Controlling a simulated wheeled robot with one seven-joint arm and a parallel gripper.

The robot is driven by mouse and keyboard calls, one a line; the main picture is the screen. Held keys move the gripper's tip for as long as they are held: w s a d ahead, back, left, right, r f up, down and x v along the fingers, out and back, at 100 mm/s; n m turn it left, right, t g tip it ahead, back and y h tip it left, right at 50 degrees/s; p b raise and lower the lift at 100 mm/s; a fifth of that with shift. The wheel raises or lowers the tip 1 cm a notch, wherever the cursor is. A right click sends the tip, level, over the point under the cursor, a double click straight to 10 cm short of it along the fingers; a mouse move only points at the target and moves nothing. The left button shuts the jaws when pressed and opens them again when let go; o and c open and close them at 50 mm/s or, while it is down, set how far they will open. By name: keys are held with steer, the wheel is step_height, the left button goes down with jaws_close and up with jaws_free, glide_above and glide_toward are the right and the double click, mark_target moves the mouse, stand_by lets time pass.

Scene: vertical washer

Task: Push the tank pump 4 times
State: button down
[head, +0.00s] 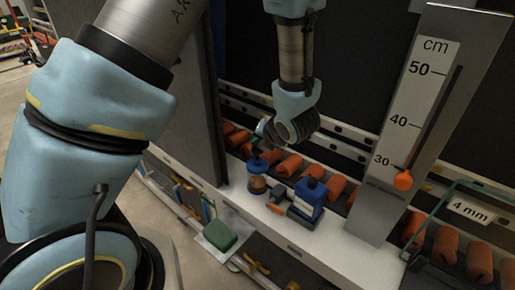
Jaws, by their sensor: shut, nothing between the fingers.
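A small tank with a blue pump top (257,165) and a brownish, see-through body (257,184) stands upright on the white ledge, which I take to be the tank pump. My gripper (266,131) is above this pump top, at the end of my arm, with a small visible gap between them. The gripper is small and dark here, and its fingers are partly hidden by my wrist. It is shut and holds nothing.
Orange rollers (289,165) line the ledge behind. A tall cm gauge (404,130) stands at right. A green block (220,235) lies lower left.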

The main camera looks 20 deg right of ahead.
mark_target(259, 151)
steer(key=shift+f+b, duration=1.15)
steer(key=shift+f, duration=0.05)
stand_by(0.8)
steer(key=shift+r, duration=0.2)
steer(key=shift+r+p, duration=0.95)
steer(key=shift+r, duration=0.5)
steer(key=shift+r+p, duration=1.8)
steer(key=shift+r, duration=0.8)
steer(key=shift+f, duration=0.1)
